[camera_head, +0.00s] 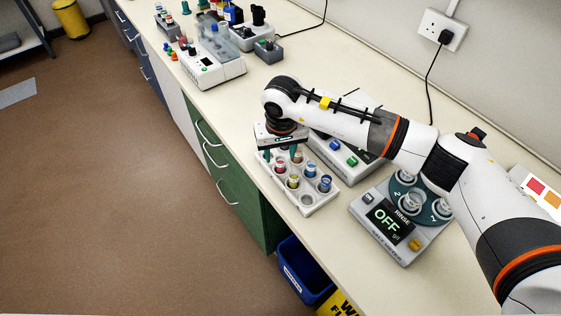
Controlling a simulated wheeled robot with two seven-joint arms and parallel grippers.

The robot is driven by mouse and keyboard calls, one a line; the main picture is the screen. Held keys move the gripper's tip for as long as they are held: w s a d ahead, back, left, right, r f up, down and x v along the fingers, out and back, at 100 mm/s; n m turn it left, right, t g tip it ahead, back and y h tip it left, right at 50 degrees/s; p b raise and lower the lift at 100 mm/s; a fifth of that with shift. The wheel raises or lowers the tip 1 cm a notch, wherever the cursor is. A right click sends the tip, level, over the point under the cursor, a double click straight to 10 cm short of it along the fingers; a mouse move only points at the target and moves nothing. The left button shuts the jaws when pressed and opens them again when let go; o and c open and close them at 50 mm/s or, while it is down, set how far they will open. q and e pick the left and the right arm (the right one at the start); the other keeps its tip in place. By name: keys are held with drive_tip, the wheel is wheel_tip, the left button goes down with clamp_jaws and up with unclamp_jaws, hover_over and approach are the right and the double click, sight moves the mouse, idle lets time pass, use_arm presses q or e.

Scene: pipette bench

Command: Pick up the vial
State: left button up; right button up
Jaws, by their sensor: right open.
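Several small vials with coloured caps stand in a light grey rack (306,203) near the bench's front edge. A red-topped vial (280,168), a yellow-topped vial (293,182) and a blue-topped vial (325,183) show clearly. Which one is the task's vial I cannot tell. My right gripper (281,156) points down over the far left end of the rack, with its teal fingers apart on either side of that end. The gripper body and wrist hide part of the rack there. My left gripper is out of view.
A rinse device (393,236) reading OFF stands right of the rack. Another device (345,151) sits partly behind my right arm. A white instrument (212,66) and bottles stand at the far left. The bench between them is mostly clear. A blue bin (303,275) is below.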

sight(281, 159)
wheel_tip(281, 159, down, 3)
drive_tip(key=shift+s+f+p, duration=0.1)
drive_tip(key=shift+p, duration=0.6)
drive_tip(key=shift+f, duration=0.25)
clamp_jaws()
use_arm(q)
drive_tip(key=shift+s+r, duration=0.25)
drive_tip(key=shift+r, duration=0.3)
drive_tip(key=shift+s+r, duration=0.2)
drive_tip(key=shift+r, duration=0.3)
use_arm(e)
drive_tip(key=shift+r, duration=0.1)
drive_tip(key=shift+r+b, duration=0.25)
drive_tip(key=shift+b, duration=0.05)
use_arm(q)
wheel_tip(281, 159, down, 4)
drive_tip(key=b, duration=0.3)
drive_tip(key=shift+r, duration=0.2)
use_arm(e)
wheel_tip(281, 159, up, 9)
drive_tip(key=shift+r, duration=0.2)
